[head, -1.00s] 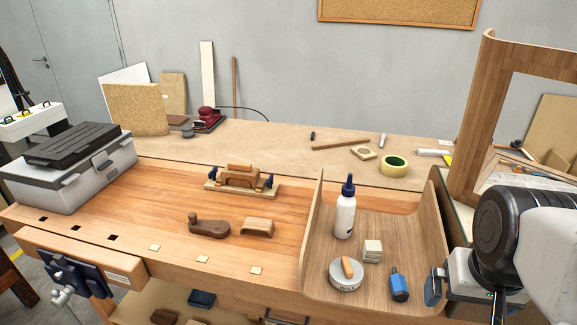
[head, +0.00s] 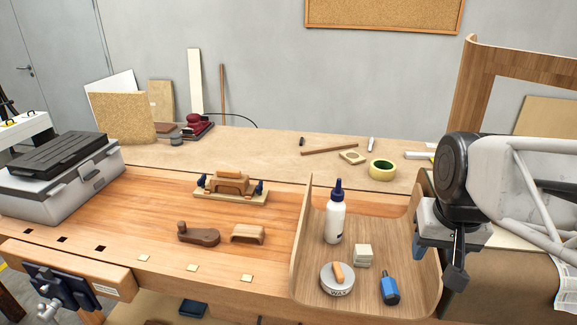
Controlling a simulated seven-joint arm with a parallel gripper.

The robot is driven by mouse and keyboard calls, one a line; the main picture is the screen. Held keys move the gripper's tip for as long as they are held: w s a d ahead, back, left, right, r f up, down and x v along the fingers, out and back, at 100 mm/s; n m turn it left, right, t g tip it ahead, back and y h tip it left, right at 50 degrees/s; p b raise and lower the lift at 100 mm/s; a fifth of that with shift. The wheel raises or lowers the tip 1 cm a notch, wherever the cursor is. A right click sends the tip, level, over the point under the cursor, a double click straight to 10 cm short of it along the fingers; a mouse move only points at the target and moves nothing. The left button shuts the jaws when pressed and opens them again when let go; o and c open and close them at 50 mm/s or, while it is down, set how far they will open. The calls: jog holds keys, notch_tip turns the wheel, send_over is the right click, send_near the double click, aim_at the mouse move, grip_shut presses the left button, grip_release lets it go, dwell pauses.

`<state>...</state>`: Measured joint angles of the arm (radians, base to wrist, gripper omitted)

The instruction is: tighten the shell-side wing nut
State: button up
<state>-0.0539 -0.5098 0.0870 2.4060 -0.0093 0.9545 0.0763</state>
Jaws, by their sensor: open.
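A small clamping jig (head: 229,187) sits on the workbench, left of the middle in the head view. It has a light wooden base and a curved wooden piece on it. A dark blue wing nut stands at each end, the left one (head: 201,181) and the right one (head: 259,187). The right one is nearer the bent plywood shell (head: 300,240). I cannot tell how tight either is. My gripper (head: 440,262) is open at the right, in front of the shell's right wall in the picture, well away from the jig. Its fingers are partly hidden.
The shell holds a glue bottle (head: 335,218), a wax tin (head: 337,279), a pale block (head: 363,254) and a blue bottle (head: 389,289). Two brown wooden pieces (head: 199,234) (head: 248,233) lie before the jig. A grey toolbox (head: 60,170) is at left.

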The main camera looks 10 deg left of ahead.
jog(key=w+a+r, duration=0.1)
jog(key=w+a, duration=0.2)
jog(key=w, duration=0.4)
jog(key=w+a+r, duration=0.1)
jog(key=w+a, duration=0.3)
jog(key=w, duration=0.3)
jog(key=g, duration=0.2)
send_over(259, 186)
jog(key=w, duration=0.2)
jog(key=f, duration=1.5)
jog(key=shift+s+f, duration=0.25)
jog(key=shift+f, duration=0.05)
jog(key=shift+a+f, duration=0.1)
jog(key=shift+a, duration=0.1)
jog(key=shift+f, duration=3.85)
